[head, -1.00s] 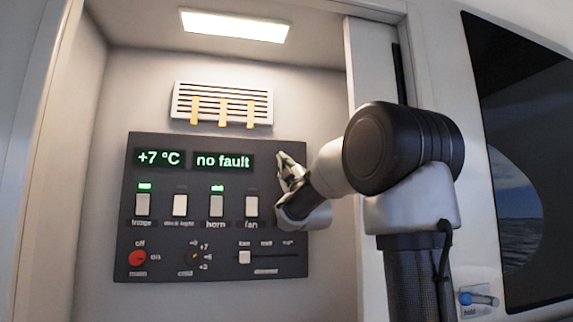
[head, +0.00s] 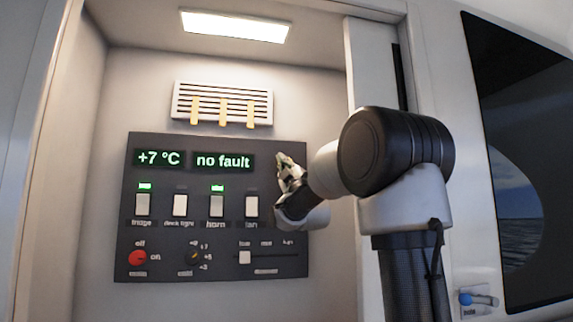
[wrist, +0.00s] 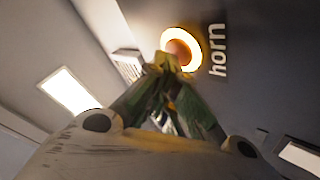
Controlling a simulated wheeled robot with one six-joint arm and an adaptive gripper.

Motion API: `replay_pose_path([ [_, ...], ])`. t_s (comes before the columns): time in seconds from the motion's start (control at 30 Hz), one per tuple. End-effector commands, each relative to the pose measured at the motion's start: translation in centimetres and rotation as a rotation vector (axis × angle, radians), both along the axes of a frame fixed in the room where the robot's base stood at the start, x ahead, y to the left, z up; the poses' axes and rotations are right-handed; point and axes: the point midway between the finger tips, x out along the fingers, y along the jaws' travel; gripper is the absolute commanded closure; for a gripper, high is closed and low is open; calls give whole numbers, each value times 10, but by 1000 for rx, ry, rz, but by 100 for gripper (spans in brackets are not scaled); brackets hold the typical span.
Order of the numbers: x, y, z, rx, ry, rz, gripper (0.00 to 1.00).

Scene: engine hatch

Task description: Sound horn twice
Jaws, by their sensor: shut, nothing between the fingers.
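A round button with a glowing amber ring (wrist: 165,42) and the white label "horn" (wrist: 217,50) shows in the wrist view, on a dark panel. My gripper (wrist: 168,64) is shut and empty, its tips overlapping the button's lower edge in that view. I cannot tell whether they touch it. In the head view my gripper (head: 284,160) is at the right side of the dark control panel (head: 165,185), and the round button cannot be made out there. A white rocker switch (head: 217,205) on this panel also has a label reading "horn", with a green lamp lit above it.
Other rockers stand beside it, including fridge (head: 143,204) and fan (head: 252,206). Below are a red knob (head: 138,258), a small dial (head: 194,257) and a slider (head: 245,257). The displays read +7 °C and "no fault". A vent (head: 222,104) with orange strips is above.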

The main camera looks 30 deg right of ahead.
Motion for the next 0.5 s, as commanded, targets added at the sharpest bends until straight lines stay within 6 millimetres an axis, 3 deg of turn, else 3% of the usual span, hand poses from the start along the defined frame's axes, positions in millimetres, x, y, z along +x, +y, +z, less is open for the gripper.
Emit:
replay_pose_path([
  [0.5, -9, 3, 0, 0, 0, 0, 100],
])
